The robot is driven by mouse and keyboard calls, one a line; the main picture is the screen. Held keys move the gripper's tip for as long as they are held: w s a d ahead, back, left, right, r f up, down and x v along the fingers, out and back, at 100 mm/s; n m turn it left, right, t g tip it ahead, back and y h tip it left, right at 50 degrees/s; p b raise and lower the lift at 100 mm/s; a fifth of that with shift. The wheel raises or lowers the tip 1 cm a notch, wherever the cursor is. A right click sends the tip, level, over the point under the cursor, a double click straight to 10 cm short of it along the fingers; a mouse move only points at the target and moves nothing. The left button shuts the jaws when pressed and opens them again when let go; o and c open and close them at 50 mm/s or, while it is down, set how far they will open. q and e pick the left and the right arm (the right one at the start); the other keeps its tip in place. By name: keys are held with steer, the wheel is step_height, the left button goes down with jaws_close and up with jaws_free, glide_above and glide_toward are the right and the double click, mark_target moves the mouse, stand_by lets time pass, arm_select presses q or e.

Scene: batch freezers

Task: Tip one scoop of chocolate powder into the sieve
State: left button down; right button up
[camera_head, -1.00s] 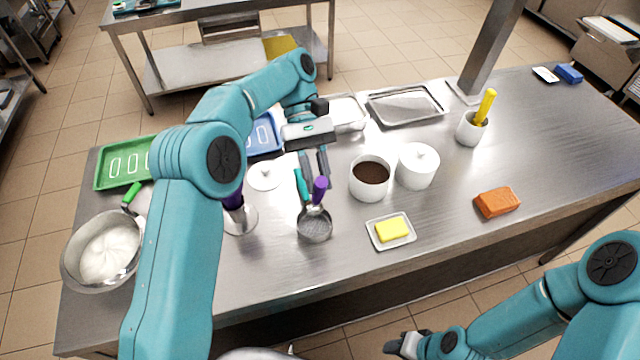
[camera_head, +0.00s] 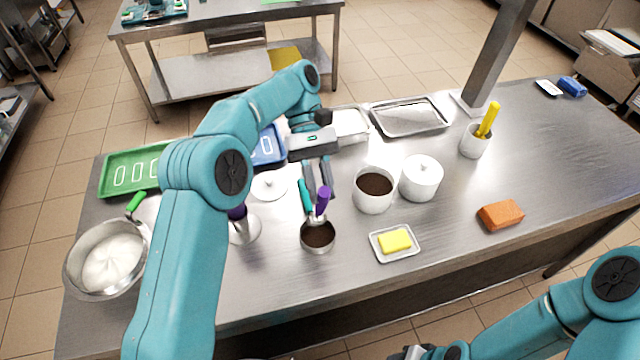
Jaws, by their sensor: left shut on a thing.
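A white tub (camera_head: 372,205) of chocolate powder stands to the right, open. My right gripper (camera_head: 408,353) barely shows at the bottom edge, so its jaws cannot be read.
A white lidded jar (camera_head: 421,180) stands beside the tub, with butter on a small dish (camera_head: 398,257) in front. A bowl (camera_head: 78,276) is far left. An orange sponge (camera_head: 501,215) lies right.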

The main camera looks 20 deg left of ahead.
stand_by(0.4)
arm_select(q)
steer(key=shift+s+d+f+t+y, duration=0.1)
steer(key=shift+s+d+t+y, duration=0.15)
steer(key=shift+s+t+y, duration=0.1)
steer(key=s+d+f+t+y+b, duration=0.7)
steer(key=s+f+t+b, duration=0.2)
steer(key=b, duration=1.2)
steer(key=shift+s+t, duration=0.6)
steer(key=shift+t, duration=0.05)
steer(key=shift+f, duration=0.15)
